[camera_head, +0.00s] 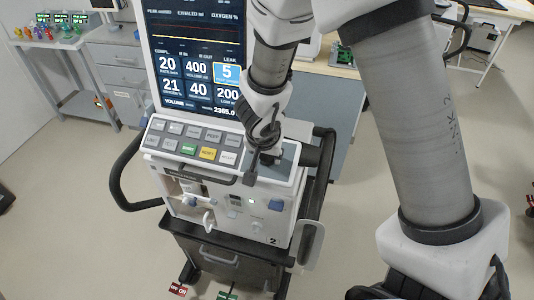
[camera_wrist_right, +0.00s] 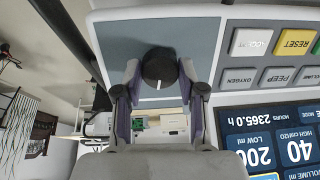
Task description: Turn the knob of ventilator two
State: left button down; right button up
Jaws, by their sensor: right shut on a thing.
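The ventilator (camera_head: 180,222) stands upright with a "2" on its lower right front. In the right wrist view its dark round knob (camera_wrist_right: 160,66) sits on a grey-blue panel (camera_wrist_right: 205,50), with a short white mark at the knob's lower edge in that picture. My right gripper (camera_wrist_right: 159,74) is shut on the knob, one finger on each side. In the head view my right gripper (camera_head: 262,155) is over the right end of the control panel and mostly hides the knob. My left gripper is in neither view.
The lit screen (camera_head: 200,50) rises behind the button panel (camera_head: 190,140), close to my right forearm. Black side handles (camera_head: 125,175) flank the ventilator. A grey side table (camera_head: 65,45) with small coloured items stands at the back left.

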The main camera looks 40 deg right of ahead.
jog(key=m, duration=0.1)
jog(key=m+b, duration=0.1)
jog(key=m, duration=0.3)
jog(key=shift+s+f, duration=0.15)
jog(key=shift+f, duration=0.1)
jog(key=shift+m+t+b, duration=0.4)
jog(key=shift+m+b, duration=0.5)
jog(key=shift+m, duration=1.3)
jog(key=o, duration=1.1)
jog(key=shift+o, duration=0.2)
jog(key=shift+r, duration=0.2)
jog(key=v, duration=0.7)
jog(key=shift+a, duration=0.15)
